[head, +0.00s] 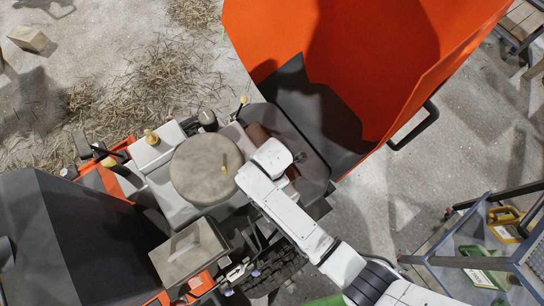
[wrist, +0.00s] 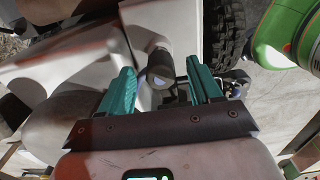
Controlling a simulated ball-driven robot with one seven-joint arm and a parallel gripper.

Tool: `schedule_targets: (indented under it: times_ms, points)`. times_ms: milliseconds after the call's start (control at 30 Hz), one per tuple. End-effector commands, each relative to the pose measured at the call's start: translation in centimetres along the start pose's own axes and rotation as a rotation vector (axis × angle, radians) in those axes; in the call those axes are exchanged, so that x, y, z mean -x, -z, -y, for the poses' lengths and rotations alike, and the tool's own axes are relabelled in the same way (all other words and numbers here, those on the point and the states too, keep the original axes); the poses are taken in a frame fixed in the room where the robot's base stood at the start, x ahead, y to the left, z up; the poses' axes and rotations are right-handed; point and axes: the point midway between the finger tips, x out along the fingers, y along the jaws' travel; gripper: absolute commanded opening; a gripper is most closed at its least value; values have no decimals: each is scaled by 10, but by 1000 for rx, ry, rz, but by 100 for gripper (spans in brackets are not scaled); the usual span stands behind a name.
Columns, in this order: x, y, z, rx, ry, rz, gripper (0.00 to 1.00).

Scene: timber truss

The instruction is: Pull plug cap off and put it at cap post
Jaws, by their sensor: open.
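In the wrist view, my gripper (wrist: 161,72) is open, with its two teal fingers spread apart. A short dark cylinder with a paler end face (wrist: 159,76), which looks like the plug cap, shows in the gap between the fingers. I see clear space on both sides of it, and I cannot tell how deep it sits between the fingers. In the head view, my white arm reaches in from the lower right over the vehicle's seat area, and its fingers are hidden there. I cannot pick out the cap post in either view.
The vehicle has a round tan cushion-like top (head: 205,168), a grey box (head: 188,252) and a large orange panel (head: 350,60). A metal cart (head: 475,262) with bottles stands at the lower right. The wrist view shows a tyre (wrist: 222,35) and a green container (wrist: 283,32) close by.

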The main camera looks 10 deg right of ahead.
Motion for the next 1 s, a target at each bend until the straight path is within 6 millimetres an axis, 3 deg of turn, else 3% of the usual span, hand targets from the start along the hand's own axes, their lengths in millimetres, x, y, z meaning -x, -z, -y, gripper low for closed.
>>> schedule_targets:
  times_ms: [200, 467, 1000]
  points:
    - [-12, 0, 0, 0, -1, 0, 64]
    - [-12, 0, 0, 0, -1, 0, 64]
    - [-12, 0, 0, 0, -1, 0, 12]
